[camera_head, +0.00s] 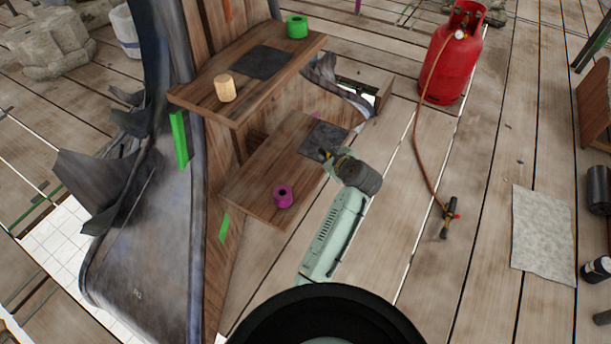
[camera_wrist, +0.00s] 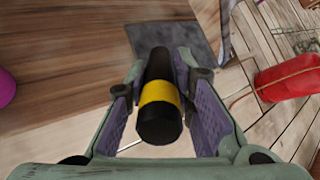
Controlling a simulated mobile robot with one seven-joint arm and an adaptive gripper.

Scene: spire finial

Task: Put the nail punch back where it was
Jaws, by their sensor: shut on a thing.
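The nail punch is a black cylinder with a yellow band; it shows in the wrist view (camera_wrist: 160,95) between the two purple-padded fingers. My gripper (camera_head: 336,157) is shut on it, over the right end of the lower wooden shelf (camera_head: 255,180). A dark grey square pad (camera_head: 320,137) lies on that shelf just beyond my gripper, and also shows in the wrist view (camera_wrist: 180,38). I cannot tell whether the punch touches the shelf or pad.
A magenta ring-like piece (camera_head: 283,196) sits at the lower shelf's front. The upper shelf (camera_head: 205,98) overhangs behind, with a wooden piece (camera_head: 225,88), a dark pad (camera_head: 263,62) and a green roll (camera_head: 297,27). A red gas cylinder (camera_head: 452,60) with a hose stands right.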

